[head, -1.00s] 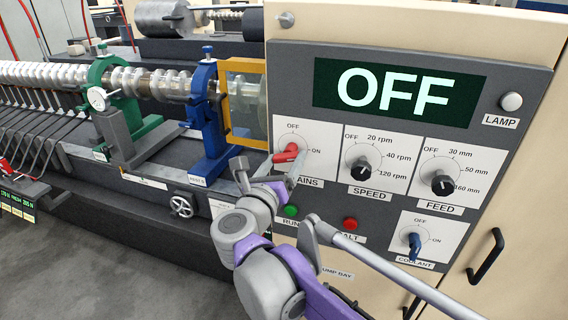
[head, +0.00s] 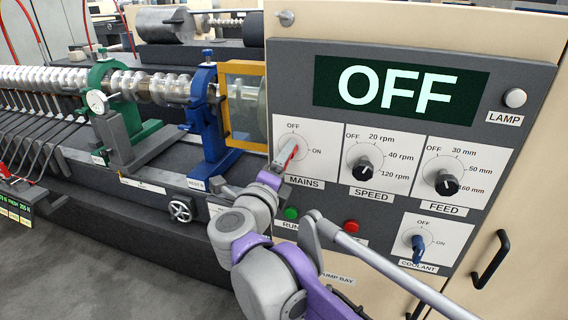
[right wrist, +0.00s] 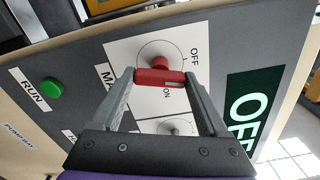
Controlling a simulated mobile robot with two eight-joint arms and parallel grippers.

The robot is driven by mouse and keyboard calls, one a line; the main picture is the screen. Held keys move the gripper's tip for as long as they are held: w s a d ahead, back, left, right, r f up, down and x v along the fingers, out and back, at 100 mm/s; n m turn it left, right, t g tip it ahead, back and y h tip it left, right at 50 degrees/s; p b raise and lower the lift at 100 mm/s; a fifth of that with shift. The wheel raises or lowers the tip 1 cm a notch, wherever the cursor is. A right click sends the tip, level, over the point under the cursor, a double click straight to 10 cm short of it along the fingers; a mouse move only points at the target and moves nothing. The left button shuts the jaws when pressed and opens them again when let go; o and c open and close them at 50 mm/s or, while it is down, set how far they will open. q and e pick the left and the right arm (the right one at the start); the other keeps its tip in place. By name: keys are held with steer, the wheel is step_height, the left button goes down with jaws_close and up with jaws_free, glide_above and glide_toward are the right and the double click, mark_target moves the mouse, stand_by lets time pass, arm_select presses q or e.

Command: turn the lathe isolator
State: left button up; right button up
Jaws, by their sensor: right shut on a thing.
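The isolator is the red MAINS switch (head: 291,153) on a white plate (head: 324,168) marked OFF and ON, at the left of the grey control panel. My right gripper (head: 283,164) reaches it from below. In the right wrist view, the red handle (right wrist: 160,77) lies across between the two fingertips of my right gripper (right wrist: 162,82), which is shut on it. In the head view the handle stands steeply tilted, partly hidden by the fingers. Which mark it points to is hard to tell. My left gripper is not in view.
The display (head: 399,87) reads OFF. The SPEED knob (head: 364,169) and FEED knob (head: 447,183) are to the right. The green RUN button (head: 291,213), red button (head: 351,227) and blue COOLANT switch (head: 418,248) are below. A yellow-framed guard (head: 227,102) stands at the left.

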steer(key=shift+n, duration=1.6)
steer(key=o, duration=1.2)
steer(key=shift+o, duration=0.2)
steer(key=shift+s, duration=0.1)
steer(key=b+v, duration=0.1)
steer(key=v, duration=0.9)
steer(key=shift+s, duration=0.3)
steer(key=shift+a, duration=0.1)
